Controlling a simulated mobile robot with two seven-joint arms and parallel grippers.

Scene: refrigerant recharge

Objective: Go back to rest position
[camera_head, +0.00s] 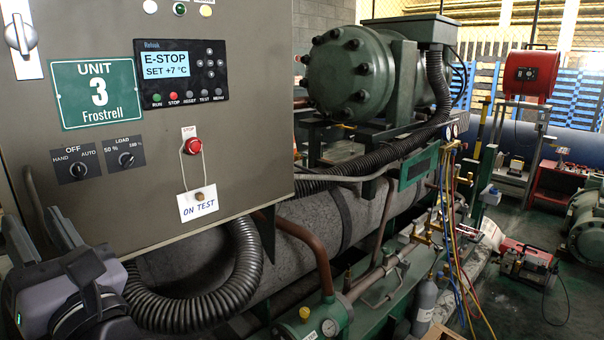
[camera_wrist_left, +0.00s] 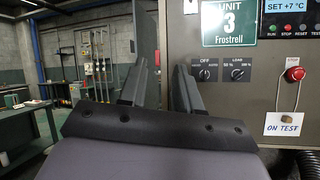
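My left gripper (camera_head: 36,220) is low at the left edge of the head view, in front of the control cabinet (camera_head: 115,210). Its two fingers stand apart with nothing between them. The left wrist view shows the same open, empty fingers (camera_wrist_left: 161,78), with the cabinet behind them on the right. The right gripper is not in view. The cabinet display (camera_head: 164,65) reads "E-STOP SET +7 °C". An "ON TEST" tag (camera_head: 198,203) hangs by a loop below the red stop button (camera_head: 193,146).
A black corrugated hose (camera_head: 190,312) curves below the cabinet, close to my left gripper. A green compressor (camera_head: 350,75) and pipework fill the middle. A red machine (camera_head: 524,258) stands on the floor at right. Benches (camera_wrist_left: 20,110) stand far left in the wrist view.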

